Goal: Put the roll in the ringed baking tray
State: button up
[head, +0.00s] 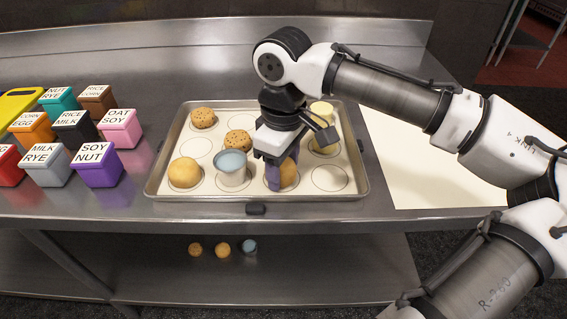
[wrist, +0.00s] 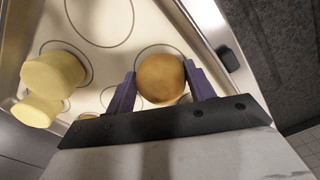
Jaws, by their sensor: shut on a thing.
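The ringed baking tray (head: 357,185) lies on the steel counter, with circles drawn on its pale liner. My gripper (head: 282,177) is over the tray's front row, its purple fingers shut on a smooth golden-brown roll (head: 291,172). In the wrist view the same roll (wrist: 160,79) sits between the two fingers, with a drawn ring (wrist: 146,50) showing partly around it. The roll is low over or on the liner; I cannot tell whether it touches. In the head view my fingers hide part of it.
A plain bun (head: 185,173), a blue-topped cup (head: 231,166), seeded rolls (head: 238,140) and pale yellow pieces (head: 321,111) stand on the tray. An empty ring (head: 330,178) is at front right. Labelled boxes (head: 98,168) stand left; a cream sheet (head: 410,175) lies right.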

jog(key=shift+f, duration=0.2)
jog(key=o, duration=1)
jog(key=shift+c, duration=0.2)
jog(key=shift+r, duration=0.1)
jog(key=shift+r, duration=0.1)
notch_tip(320, 180, up, 12)
